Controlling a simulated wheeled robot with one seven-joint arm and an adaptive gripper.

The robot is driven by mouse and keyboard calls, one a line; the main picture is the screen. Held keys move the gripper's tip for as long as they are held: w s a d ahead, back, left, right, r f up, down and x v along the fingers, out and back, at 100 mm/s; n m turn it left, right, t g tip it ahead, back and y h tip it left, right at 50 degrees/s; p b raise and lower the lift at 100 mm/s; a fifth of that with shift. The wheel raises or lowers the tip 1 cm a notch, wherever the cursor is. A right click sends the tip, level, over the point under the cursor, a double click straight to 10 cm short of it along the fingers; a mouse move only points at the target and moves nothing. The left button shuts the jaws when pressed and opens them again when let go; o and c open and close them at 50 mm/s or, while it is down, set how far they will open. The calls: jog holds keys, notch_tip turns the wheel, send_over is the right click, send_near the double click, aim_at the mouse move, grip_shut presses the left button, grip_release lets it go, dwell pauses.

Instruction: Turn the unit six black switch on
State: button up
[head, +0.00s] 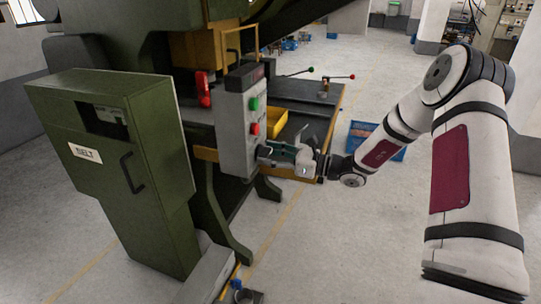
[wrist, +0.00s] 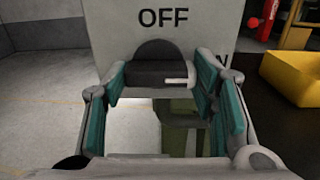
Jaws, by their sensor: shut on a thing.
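The black switch (wrist: 155,66) is a round knob on the face of a grey control box (head: 233,140). It sits below the printed word OFF. A white mark on its bar lies level and reaches to the right side, near a partly hidden letter that looks like N. My gripper (head: 268,152) is at the lower part of the box in the head view. In the wrist view its two teal-padded fingers stand on either side of the knob, shut on it. The fingers hide part of the face, and the switch cannot be made out in the head view.
Green and red buttons (head: 253,117) sit above my gripper on the box. A green cabinet (head: 115,165) marked BELT stands left. A yellow bin (head: 271,124) is on the dark machine table behind the box. A blue crate (head: 374,142) is on the floor behind my arm.

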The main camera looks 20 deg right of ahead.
jog(key=shift+f, duration=0.1)
jog(key=o, duration=1.1)
jog(key=v, duration=1.2)
